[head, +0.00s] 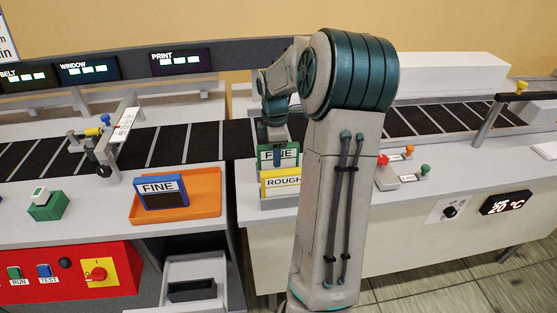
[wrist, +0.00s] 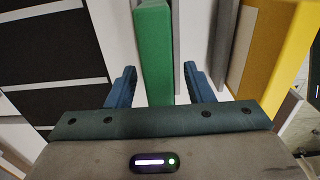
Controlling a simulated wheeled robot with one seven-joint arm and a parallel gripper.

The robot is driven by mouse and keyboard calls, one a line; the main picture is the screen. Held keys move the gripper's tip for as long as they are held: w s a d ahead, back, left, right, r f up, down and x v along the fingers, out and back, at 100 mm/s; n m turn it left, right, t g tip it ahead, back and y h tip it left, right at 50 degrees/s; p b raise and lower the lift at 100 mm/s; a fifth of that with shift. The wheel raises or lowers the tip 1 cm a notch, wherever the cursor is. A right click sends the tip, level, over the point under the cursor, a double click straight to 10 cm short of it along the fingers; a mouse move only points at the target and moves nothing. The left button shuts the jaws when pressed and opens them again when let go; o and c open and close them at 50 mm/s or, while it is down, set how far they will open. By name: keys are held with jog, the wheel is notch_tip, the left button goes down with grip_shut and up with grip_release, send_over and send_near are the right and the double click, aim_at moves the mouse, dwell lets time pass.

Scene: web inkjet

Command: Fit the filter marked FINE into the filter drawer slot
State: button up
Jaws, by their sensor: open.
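A green filter marked FINE (head: 264,161) stands upright in a rack on the right-hand counter, behind a yellow filter marked ROUGH (head: 283,181). My gripper (head: 277,150) points down at the green filter. In the wrist view my gripper (wrist: 159,72) is open, with the green filter's edge (wrist: 154,45) between its two blue fingers and a gap on each side. The yellow filter (wrist: 270,60) lies outside the fingers to the right. A blue filter, also marked FINE (head: 160,187), leans in an orange tray (head: 205,207). A pale drawer (head: 196,269) with a dark slot (head: 192,290) is open below.
A red panel (head: 60,272) with buttons and a red knob is at lower left. A green block (head: 47,207) stands on the left counter. The dark conveyor (head: 180,146) runs behind. Small levers (head: 400,170) and a temperature display (head: 507,203) are to the right of my arm.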

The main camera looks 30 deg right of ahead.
jog(key=shift+f, duration=0.5)
grip_shut()
jog(key=shift+r, duration=0.15)
